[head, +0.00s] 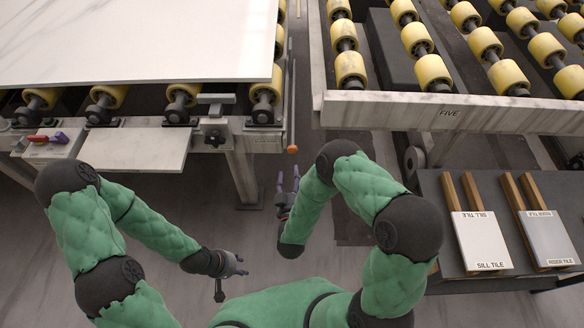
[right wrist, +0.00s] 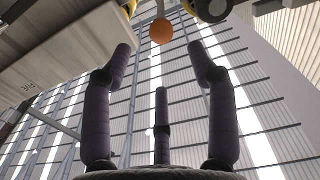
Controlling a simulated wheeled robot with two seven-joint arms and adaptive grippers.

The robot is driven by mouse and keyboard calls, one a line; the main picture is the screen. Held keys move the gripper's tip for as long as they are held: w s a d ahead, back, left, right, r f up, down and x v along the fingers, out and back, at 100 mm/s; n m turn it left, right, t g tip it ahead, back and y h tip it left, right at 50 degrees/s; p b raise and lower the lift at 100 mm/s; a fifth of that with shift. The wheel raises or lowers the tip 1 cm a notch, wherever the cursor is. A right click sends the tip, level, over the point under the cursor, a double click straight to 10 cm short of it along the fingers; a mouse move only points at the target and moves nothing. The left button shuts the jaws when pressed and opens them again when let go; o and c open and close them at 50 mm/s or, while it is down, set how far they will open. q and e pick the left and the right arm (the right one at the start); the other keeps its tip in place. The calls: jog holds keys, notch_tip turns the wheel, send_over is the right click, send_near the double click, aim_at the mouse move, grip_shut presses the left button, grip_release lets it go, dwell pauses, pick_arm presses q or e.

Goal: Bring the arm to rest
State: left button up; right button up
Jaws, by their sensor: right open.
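My left gripper (head: 238,266) hangs low in front of my body in the head view, over the floor, touching nothing that I can see. Its fingers are small there and I cannot tell how far apart they are. My right gripper (head: 288,181) is further up and to the right, in the gap between the two roller stands. In the right wrist view its purple fingers (right wrist: 166,65) stand apart with nothing between them. An orange ball-shaped tip (right wrist: 161,31) shows beyond the fingers; it also appears in the head view (head: 292,149) at the end of a thin rod.
A white stone slab (head: 140,40) lies on the left roller stand. The right roller stand (head: 450,113), marked FIVE, has yellow rollers. At right, a dark bench (head: 440,205) holds a sill tile (head: 482,240) and a riser tile (head: 549,238) on wooden strips. Open floor lies between.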

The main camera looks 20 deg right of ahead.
jog(key=shift+s, duration=0.25)
dwell(0.4)
jog(key=s+a+f+g+y+p, duration=0.2)
jog(key=s+f+g+y+p, duration=0.3)
jog(key=f+g, duration=0.35)
jog(key=s+a+r+m+g+y+p, duration=0.1)
jog(key=s+g+y, duration=0.3)
jog(key=s+g, duration=0.4)
jog(key=s+a+r+p, duration=0.1)
jog(key=s, duration=0.6)
jog(key=shift+a, duration=0.15)
jog(key=shift+g, duration=0.25)
